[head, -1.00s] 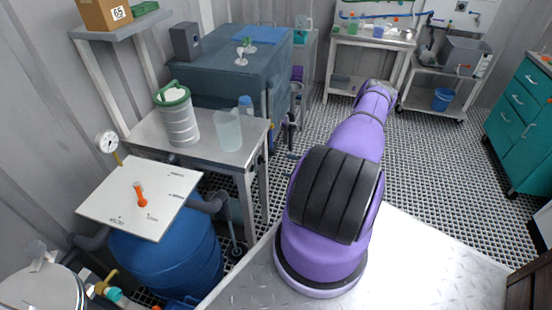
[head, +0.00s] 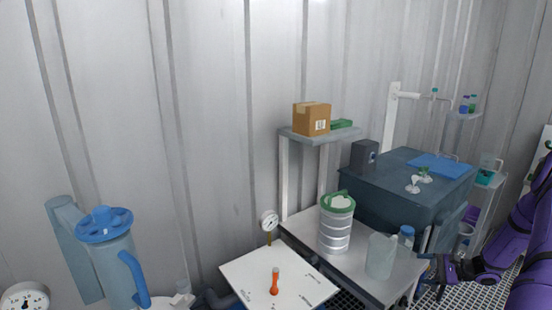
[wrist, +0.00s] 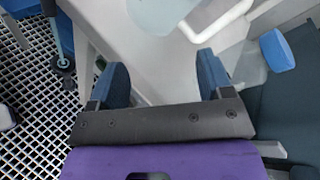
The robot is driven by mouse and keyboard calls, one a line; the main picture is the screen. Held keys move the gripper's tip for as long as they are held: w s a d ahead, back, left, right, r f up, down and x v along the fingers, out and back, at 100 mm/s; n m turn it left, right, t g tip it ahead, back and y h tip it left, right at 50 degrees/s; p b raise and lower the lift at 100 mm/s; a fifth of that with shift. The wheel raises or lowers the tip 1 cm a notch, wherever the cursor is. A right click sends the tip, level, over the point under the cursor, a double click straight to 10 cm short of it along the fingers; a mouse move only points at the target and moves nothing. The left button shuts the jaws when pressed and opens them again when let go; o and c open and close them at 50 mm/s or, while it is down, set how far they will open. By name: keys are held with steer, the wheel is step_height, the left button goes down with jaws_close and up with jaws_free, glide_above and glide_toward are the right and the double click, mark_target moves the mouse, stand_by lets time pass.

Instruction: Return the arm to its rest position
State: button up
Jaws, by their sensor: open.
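My purple arm enters the head view at the right edge. My gripper (head: 430,268) is beside the right end of the steel side table (head: 300,240), near a translucent beaker (head: 380,257). In the wrist view my gripper (wrist: 162,78) shows two blue-padded fingers spread wide apart with nothing between them. The steel table edge and part of a clear vessel lie beyond the fingers. A blue cap (wrist: 277,50) is to the right of the fingers.
A steel canister with a green rim (head: 337,222) and a blue-capped bottle (head: 405,238) stand on the table. A white board with an orange handle (head: 275,282) is in front. A dark blue cabinet (head: 400,200) is behind.

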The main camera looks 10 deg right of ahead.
steer(key=a+r+n+g+h, duration=0.2)
steer(key=a+r+n+g, duration=0.1)
steer(key=a+r, duration=0.55)
steer(key=a+r+n+g+h, duration=0.1)
steer(key=a+r+n+g, duration=0.4)
steer(key=r, duration=0.7)
steer(key=a+r+n+h, duration=0.2)
steer(key=a+r, duration=0.6)
steer(key=r, duration=0.3)
steer(key=s+a+r+n+h, duration=0.4)
steer(key=s+a+r, duration=0.6)
steer(key=s+r, duration=0.1)
steer(key=s+a+r+n+t+h, duration=0.1)
steer(key=s+a+t, duration=0.1)
steer(key=s, duration=0.4)
steer(key=s+a+r+n+t+h, duration=0.1)
steer(key=s+r+n+t, duration=0.1)
steer(key=s, duration=0.5)
steer(key=shift+s+a+r+h, duration=0.15)
steer(key=shift+a+h, duration=0.2)
steer(key=shift+h, duration=0.05)
